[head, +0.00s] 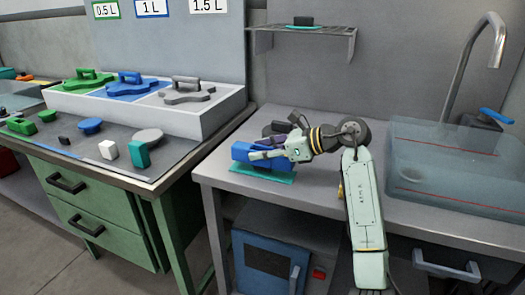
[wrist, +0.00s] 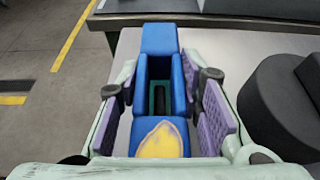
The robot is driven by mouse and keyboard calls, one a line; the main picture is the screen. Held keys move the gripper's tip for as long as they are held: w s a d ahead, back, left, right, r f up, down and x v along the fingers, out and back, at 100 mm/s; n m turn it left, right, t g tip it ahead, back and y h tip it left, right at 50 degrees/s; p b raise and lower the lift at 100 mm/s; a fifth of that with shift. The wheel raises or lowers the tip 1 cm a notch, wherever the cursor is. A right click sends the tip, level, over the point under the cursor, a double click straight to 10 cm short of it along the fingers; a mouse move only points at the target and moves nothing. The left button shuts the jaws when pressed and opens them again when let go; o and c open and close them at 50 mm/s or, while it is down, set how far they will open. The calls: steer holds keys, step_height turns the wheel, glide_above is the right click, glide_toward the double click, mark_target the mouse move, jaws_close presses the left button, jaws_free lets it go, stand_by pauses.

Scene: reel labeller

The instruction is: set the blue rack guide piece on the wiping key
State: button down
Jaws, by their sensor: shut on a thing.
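The blue rack guide piece (head: 240,151) is a block between the fingers of my gripper (head: 262,153), at the left end of the steel counter. In the wrist view the blue piece (wrist: 160,38) has an open slot down its middle and a yellow oval on its near part. Purple finger pads of my gripper (wrist: 162,120) flank it on both sides. A flat teal plate (head: 262,175) lies under the blue piece in the head view; I cannot tell whether they touch. I cannot identify the wiping key for certain; its features may be hidden under the blue piece.
A dark rounded object (head: 275,129) stands just behind my gripper; it is large at the right in the wrist view (wrist: 290,110). A sink basin (head: 450,175) is to the right, a shelf (head: 302,29) above. A bench (head: 75,150) with several coloured parts is left.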

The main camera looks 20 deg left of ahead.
steer(key=shift+f, duration=0.3)
steer(key=c, duration=1.1)
jaws_free()
steer(key=shift+r, duration=0.1)
steer(key=shift+r+p, duration=0.5)
steer(key=shift+r, duration=0.1)
steer(key=b+v, duration=0.3)
steer(key=v, duration=0.9)
